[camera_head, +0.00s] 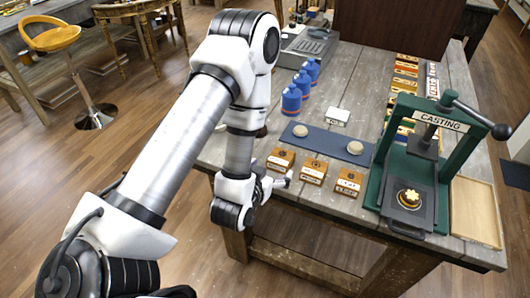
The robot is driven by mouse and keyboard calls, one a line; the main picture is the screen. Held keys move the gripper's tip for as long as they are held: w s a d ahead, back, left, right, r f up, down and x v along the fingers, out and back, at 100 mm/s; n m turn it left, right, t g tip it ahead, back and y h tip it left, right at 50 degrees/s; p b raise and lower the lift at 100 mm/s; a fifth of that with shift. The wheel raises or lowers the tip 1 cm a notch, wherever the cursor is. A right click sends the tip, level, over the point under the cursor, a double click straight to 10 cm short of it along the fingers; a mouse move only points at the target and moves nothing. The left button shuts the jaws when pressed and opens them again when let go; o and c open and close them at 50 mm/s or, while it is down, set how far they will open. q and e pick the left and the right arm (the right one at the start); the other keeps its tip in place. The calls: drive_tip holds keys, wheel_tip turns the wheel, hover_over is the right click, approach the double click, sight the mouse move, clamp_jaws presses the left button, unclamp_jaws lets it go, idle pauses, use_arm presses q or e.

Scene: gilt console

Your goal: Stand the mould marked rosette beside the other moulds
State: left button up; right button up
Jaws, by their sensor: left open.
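My left gripper (281,182) is open and empty at the table's front edge, just in front of the leftmost wooden mould block. Three small orange-brown mould blocks with dark marks and pale labels stand in a row: left (281,158), middle (314,171) and right (349,181). Their labels are too small to read, so I cannot tell which is marked rosette. More mould blocks (405,71) run in a column at the back right, partly hidden by the press. My right gripper is not in view.
A green press marked CASTING (439,119) holds a yellow flower-shaped piece (409,197) on its dark plate. A blue mat (325,142) carries two pale discs. Blue bottles (291,100) and a white card (338,116) stand behind. A wooden tray (476,211) lies right.

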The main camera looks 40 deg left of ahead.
use_arm(q)
drive_tip(key=s+d+f+g+h+p, duration=0.1)
drive_tip(key=s+d+f+g, duration=0.1)
drive_tip(key=s+f+g, duration=0.2)
drive_tip(key=s+d+f+m+g+h+p, duration=0.1)
drive_tip(key=s+f+g, duration=0.3)
drive_tip(key=s, duration=0.6)
drive_tip(key=s+d+f+m+g+h+p, duration=0.1)
drive_tip(key=s+d+f+g+p, duration=0.1)
drive_tip(key=s+d+f+g, duration=0.2)
drive_tip(key=s+g, duration=0.1)
drive_tip(key=s, duration=0.2)
drive_tip(key=shift+s, duration=0.25)
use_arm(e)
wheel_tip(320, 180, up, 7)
